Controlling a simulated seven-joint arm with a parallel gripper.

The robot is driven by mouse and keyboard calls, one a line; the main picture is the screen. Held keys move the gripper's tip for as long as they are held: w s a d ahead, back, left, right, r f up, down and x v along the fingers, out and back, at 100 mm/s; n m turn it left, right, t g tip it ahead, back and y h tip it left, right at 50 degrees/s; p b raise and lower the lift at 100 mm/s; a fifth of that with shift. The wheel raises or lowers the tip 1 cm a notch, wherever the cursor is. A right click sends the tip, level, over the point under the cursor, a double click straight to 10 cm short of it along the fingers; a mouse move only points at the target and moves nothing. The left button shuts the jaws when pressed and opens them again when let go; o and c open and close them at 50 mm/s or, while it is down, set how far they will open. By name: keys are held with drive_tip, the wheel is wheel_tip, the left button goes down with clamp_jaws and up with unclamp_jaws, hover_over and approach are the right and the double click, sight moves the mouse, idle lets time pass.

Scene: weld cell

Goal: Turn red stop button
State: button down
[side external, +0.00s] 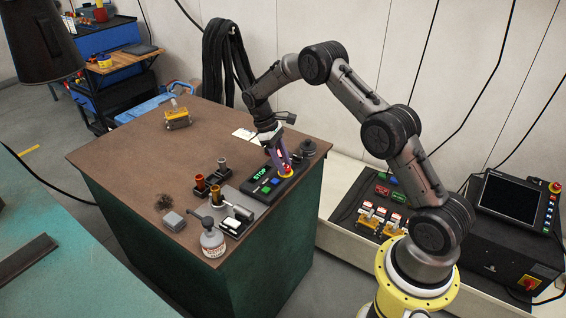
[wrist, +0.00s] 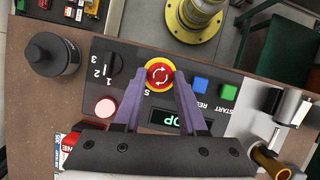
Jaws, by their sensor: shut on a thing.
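The red stop button (wrist: 159,74), with white turning arrows on its top and a yellow ring around it, sits on a black control panel (wrist: 100,58) in the wrist view. My gripper (wrist: 159,83) has one purple finger on each side of the button, shut on it. In the side view, my gripper (side external: 283,167) points down at the panel's right end, and the button (side external: 286,172) shows partly beneath the fingertips. The exact contact at the button's sides is hard to see.
Blue and green buttons (wrist: 200,85) lie right of the stop button; a selector knob and lit pink button (wrist: 105,107) lie left.

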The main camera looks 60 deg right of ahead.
drive_tip(key=shift+c, duration=2.2)
unclamp_jaws()
drive_tip(key=v, duration=1.3)
drive_tip(key=shift+w+r, duration=0.15)
drive_tip(key=shift+r, duration=0.2)
drive_tip(key=shift+a, duration=0.1)
